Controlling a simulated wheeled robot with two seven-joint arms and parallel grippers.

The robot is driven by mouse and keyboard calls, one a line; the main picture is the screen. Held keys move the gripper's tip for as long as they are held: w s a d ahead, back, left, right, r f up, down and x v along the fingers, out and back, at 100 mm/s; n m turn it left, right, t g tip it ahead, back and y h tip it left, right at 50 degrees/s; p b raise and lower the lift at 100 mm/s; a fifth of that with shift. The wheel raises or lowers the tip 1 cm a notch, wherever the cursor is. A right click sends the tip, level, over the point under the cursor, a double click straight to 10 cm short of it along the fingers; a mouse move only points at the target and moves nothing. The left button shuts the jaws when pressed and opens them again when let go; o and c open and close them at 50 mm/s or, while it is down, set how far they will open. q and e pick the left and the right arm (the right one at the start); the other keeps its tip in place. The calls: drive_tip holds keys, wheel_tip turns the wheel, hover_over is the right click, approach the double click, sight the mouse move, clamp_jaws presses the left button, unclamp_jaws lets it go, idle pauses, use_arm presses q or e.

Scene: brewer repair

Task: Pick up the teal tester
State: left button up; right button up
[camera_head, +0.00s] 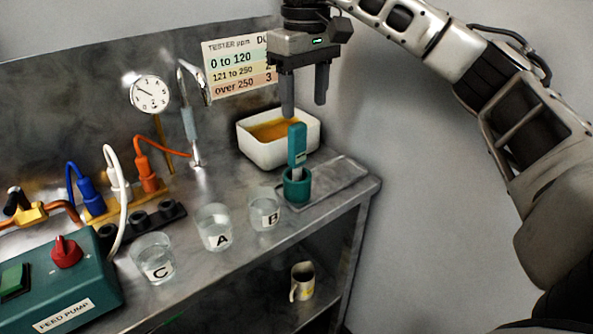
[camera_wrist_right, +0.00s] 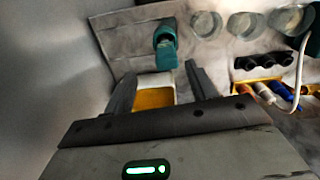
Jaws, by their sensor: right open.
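The teal tester (camera_head: 297,146) stands upright in a round teal holder (camera_head: 297,186) near the right end of the steel counter. My right gripper (camera_head: 304,108) is above it, fingers pointing down, open and empty. In the head view the fingertips are a little above the tester's top and apart from it. In the right wrist view the tester (camera_wrist_right: 166,48) shows beyond the open fingers (camera_wrist_right: 157,82), between their lines. My left gripper is not in view.
A white tub (camera_head: 250,150) with orange content stands behind the tester. Glasses B (camera_head: 264,210), A (camera_head: 214,228) and C (camera_head: 153,260) stand left of the holder. A faucet (camera_head: 193,130), gauge (camera_head: 150,94) and teal feed pump box (camera_head: 60,290) are farther left. A mug (camera_head: 303,283) sits below.

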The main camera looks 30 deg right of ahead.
sight(303, 124)
wheel_tip(303, 124, down, 6)
drive_tip(key=shift+a+r+b, duration=0.1)
drive_tip(key=shift+r+b, duration=0.15)
drive_tip(key=shift+b, duration=0.5)
drive_tip(key=shift+w+a+f+b, duration=0.1)
drive_tip(key=shift+a+f, duration=0.05)
drive_tip(key=shift+f, duration=0.7)
drive_tip(key=shift+w+a+f+b, duration=0.1)
drive_tip(key=shift+f+b, duration=0.05)
drive_tip(key=shift+f, duration=0.75)
drive_tip(key=shift+w+a+f+b, duration=0.1)
drive_tip(key=shift+a+f, duration=0.05)
drive_tip(key=shift+f, duration=0.7)
drive_tip(key=shift+c, duration=0.3)
drive_tip(key=c, duration=1)
